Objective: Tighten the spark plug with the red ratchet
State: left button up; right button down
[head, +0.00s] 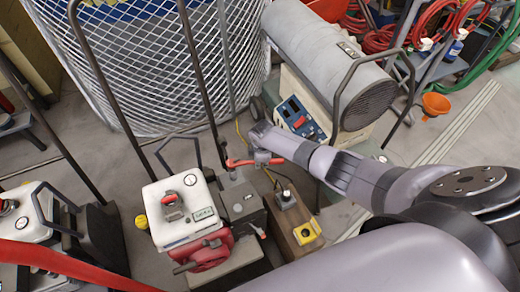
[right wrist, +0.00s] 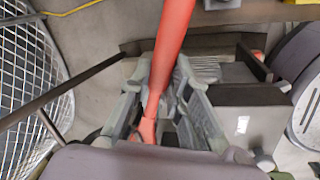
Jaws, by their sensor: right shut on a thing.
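The red ratchet (head: 240,162) is held by my right gripper (head: 264,157), which comes in from the right above the aerator engine. In the right wrist view the ratchet's red handle (right wrist: 174,40) passes between the two fingers of the right gripper (right wrist: 162,100), which are shut on it. In the head view the ratchet's left end is over the grey part of the engine (head: 240,203), beside the white tank (head: 186,208). I cannot make out the spark plug, nor tell whether the ratchet touches it. My left gripper is not in view.
A grey cylindrical heater (head: 330,65) stands behind my right arm. A wire mesh cage (head: 165,75) is at the back left. Dark handle bars rise around the engine. Another white-tanked machine (head: 35,215) is at left. An orange funnel (head: 435,104) sits at right.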

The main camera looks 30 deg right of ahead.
jog(key=shift+s, duration=0.1)
jog(key=shift+s+a+r+m, duration=0.1)
jog(key=shift+s+a+m, duration=0.1)
jog(key=shift+m, duration=0.1)
jog(key=s+a+m+p, duration=0.1)
jog(key=m+p, duration=0.1)
jog(key=s+a+m+p, duration=0.1)
jog(key=s+m+p, duration=0.1)
jog(key=shift+s+a+g+h, duration=0.1)
jog(key=shift+a+g+h, duration=0.2)
jog(key=shift+h, duration=0.1)
jog(key=shift+d, duration=0.1)
